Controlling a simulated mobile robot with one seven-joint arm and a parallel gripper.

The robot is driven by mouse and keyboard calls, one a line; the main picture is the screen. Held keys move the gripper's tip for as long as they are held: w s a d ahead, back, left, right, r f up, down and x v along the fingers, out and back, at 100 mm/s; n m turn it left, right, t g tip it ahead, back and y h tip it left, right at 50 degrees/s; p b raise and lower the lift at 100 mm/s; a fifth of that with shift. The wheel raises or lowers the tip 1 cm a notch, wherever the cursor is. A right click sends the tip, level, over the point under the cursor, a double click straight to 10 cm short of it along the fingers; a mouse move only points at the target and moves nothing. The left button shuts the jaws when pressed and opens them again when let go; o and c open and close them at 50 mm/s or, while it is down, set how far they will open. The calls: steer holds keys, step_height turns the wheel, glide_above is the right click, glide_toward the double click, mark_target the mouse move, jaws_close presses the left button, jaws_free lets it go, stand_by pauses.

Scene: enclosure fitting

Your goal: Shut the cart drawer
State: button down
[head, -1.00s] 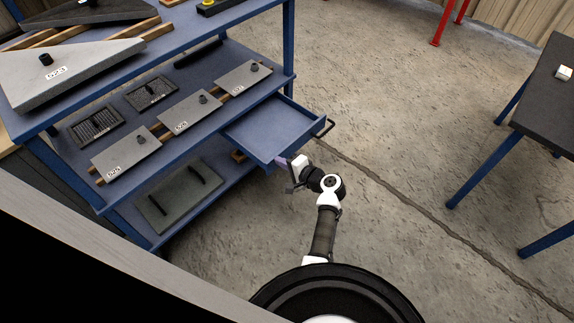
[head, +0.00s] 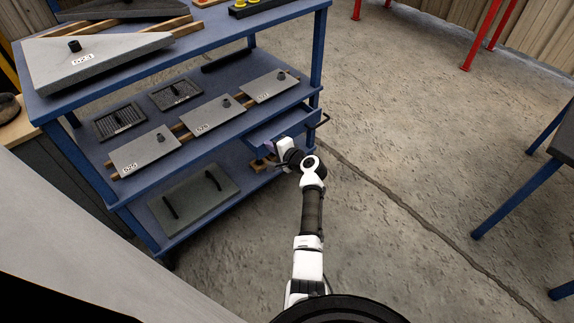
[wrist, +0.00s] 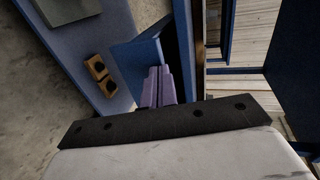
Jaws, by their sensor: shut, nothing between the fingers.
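The blue cart drawer (head: 283,128) juts out a short way from under the middle shelf of the blue cart (head: 230,118). Its dark bar handle (head: 325,119) is on the right side of its front. My gripper (head: 269,146) is at the drawer's near front corner, with nothing held. In the wrist view, the purple fingers (wrist: 156,88) are shut together and lie against or very close to a blue drawer panel (wrist: 143,60); exact contact is hard to tell. The handle is not clear in the wrist view.
Labelled grey plates (head: 212,117) lie on the middle shelf. A dark green panel (head: 192,198) and small wooden blocks (head: 262,164) are on the lower shelf. A dark table (head: 565,140) stands at the right. The floor (head: 410,150) between is clear.

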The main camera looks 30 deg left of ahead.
steer(key=b+x, duration=0.1)
steer(key=x, duration=0.2)
steer(key=r+b+x, duration=0.1)
steer(key=x, duration=0.1)
steer(key=shift+w+a, duration=0.25)
steer(key=shift+a, duration=0.3)
steer(key=shift+w+a+r, duration=0.1)
steer(key=shift+a, duration=0.15)
steer(key=shift+a+r, duration=0.1)
steer(key=shift+r, duration=0.1)
steer(key=shift+r, duration=0.1)
